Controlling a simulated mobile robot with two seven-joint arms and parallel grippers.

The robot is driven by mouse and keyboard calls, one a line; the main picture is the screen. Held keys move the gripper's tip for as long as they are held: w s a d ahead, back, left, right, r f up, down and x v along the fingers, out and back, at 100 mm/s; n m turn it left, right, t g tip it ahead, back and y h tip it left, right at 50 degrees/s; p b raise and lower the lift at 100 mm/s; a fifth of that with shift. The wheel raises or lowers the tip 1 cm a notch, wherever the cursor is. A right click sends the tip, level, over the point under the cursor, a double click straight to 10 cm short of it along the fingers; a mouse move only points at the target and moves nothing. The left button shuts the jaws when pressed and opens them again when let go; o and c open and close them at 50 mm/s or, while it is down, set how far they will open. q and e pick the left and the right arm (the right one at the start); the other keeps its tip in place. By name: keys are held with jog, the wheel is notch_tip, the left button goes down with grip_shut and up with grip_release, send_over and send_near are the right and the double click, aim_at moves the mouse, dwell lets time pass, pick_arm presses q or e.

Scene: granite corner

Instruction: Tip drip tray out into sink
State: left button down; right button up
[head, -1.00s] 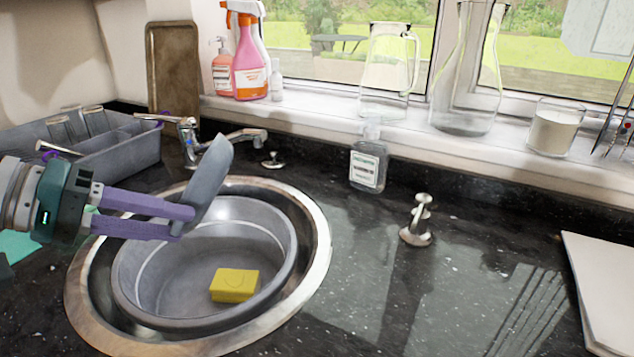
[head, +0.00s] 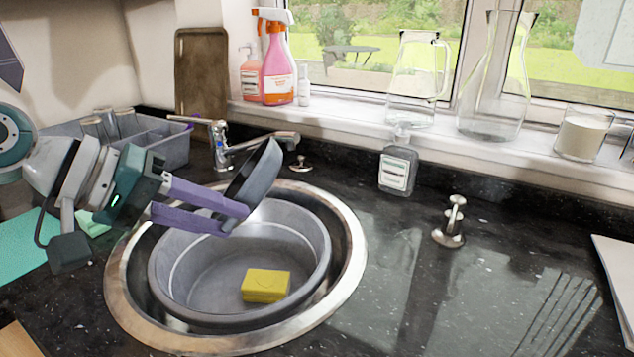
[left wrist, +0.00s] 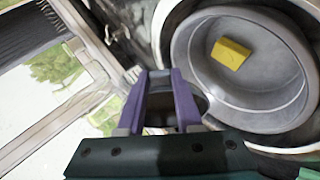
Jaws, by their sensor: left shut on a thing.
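The drip tray (head: 262,176) is a small grey dish, held steeply tilted above the back of the sink (head: 120,285). My left gripper (head: 240,219) has purple fingers and is shut on the tray's edge. In the left wrist view the fingers (left wrist: 170,102) show with a dark part of the tray (left wrist: 160,107) between them. A round grey basin (head: 318,270) sits in the sink, with a yellow sponge (head: 266,285) in it. I see no liquid falling. My right gripper is not in view.
The tap (head: 222,145) stands behind the sink, close to the tray. A grey caddy (head: 165,150) is at the back left. A soap bottle (head: 397,168) and a metal knob (head: 450,225) stand right of the sink.

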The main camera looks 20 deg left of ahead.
pick_arm(q)
jog(key=p, duration=0.2)
jog(key=d+y+p, duration=0.1)
jog(key=p, duration=0.1)
jog(key=shift+w+d+r+g, duration=0.1)
jog(key=shift+w+r+g, duration=0.15)
jog(key=shift+w+g, duration=0.15)
jog(key=shift+d+f+m+y+p, duration=0.2)
jog(key=shift+f+m+y+p, duration=0.15)
jog(key=shift+y+p, duration=0.15)
jog(key=f+g+y, duration=0.1)
jog(key=y, duration=0.1)
jog(key=d+f+m+g+y+p, duration=0.1)
jog(key=y, duration=0.1)
jog(key=f+g+y+p, duration=0.1)
jog(key=y, duration=0.1)
jog(key=shift+w+d+f+g, duration=0.15)
jog(key=shift+w+g, duration=0.2)
jog(key=shift+g, duration=0.05)
jog(key=shift+s, duration=0.1)
